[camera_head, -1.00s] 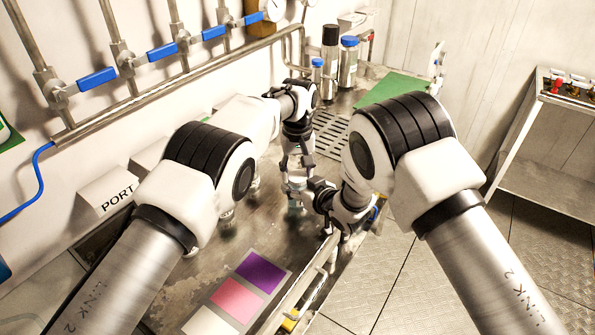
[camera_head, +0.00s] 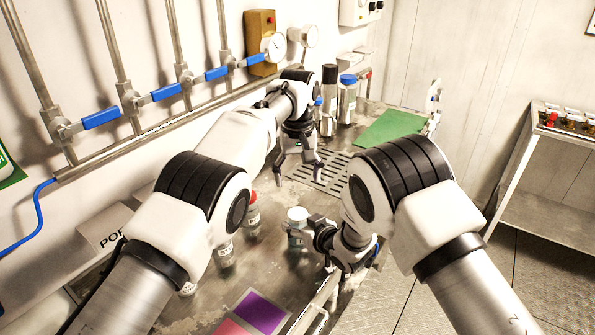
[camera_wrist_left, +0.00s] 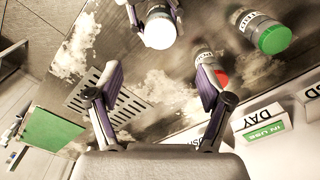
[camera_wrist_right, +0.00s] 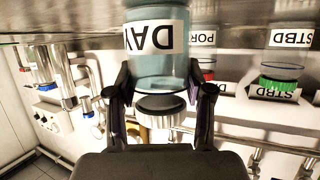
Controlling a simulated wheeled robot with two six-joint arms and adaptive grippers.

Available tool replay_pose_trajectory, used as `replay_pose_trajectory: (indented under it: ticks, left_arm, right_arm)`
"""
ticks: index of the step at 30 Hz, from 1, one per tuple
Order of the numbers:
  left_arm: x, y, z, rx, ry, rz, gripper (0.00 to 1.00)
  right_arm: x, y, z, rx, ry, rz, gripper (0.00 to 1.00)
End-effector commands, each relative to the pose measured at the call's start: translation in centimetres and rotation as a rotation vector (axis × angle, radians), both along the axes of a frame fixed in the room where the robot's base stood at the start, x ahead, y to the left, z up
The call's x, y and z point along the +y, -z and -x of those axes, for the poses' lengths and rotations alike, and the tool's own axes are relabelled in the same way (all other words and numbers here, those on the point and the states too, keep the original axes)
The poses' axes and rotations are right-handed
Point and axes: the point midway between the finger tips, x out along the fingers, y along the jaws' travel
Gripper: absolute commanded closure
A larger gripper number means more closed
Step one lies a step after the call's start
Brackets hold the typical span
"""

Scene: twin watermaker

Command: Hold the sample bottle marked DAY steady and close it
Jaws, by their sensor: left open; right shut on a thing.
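The DAY bottle (camera_head: 297,238), clear with pale liquid, stands upright on the bench. My right gripper (camera_head: 306,235) is shut around it from the side. In the right wrist view, the picture is upside down and the DAY label (camera_wrist_right: 155,38) sits between the fingers. A white ribbed cap (camera_head: 297,213) is on the bottle's mouth; how tight it is cannot be told. The cap also shows from above in the left wrist view (camera_wrist_left: 159,32). My left gripper (camera_head: 301,170) is open and empty, farther back than the bottle, above the slotted drain.
A red-capped bottle (camera_head: 252,215) and another labelled bottle (camera_head: 225,255) stand left of the DAY bottle. A green-capped bottle (camera_wrist_left: 273,38) shows in the left wrist view. Tall bottles (camera_head: 347,100) and a green mat (camera_head: 392,127) are at the back. Valved pipes line the wall.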

Motion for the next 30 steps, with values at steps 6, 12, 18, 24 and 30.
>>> replay_pose_trajectory:
  ticks: [6, 12, 18, 24, 30]
  left_arm:
    - [0.0, -1.5, 0.1, 0.001, 0.000, 0.000, 0.20]
    - [0.1, -1.6, 0.1, 0.001, 0.000, -0.001, 0.20]
    - [0.1, -1.6, 0.1, 0.001, 0.000, -0.001, 0.20]
    - [0.1, -1.6, 0.1, 0.001, 0.000, -0.001, 0.20]
    - [0.1, -1.6, 0.1, 0.001, 0.000, -0.001, 0.20]
  right_arm:
    - [0.0, 0.0, 0.0, 0.000, 0.000, 0.000, 1.00]
    - [0.0, 0.0, 0.0, 0.000, 0.000, 0.000, 1.00]
    - [0.0, 0.0, 0.0, 0.000, 0.000, 0.000, 0.19]
    - [0.0, 0.0, 0.0, 0.000, 0.000, 0.000, 0.19]
    - [-0.6, -0.5, 0.9, -0.001, 0.000, 0.001, 0.19]
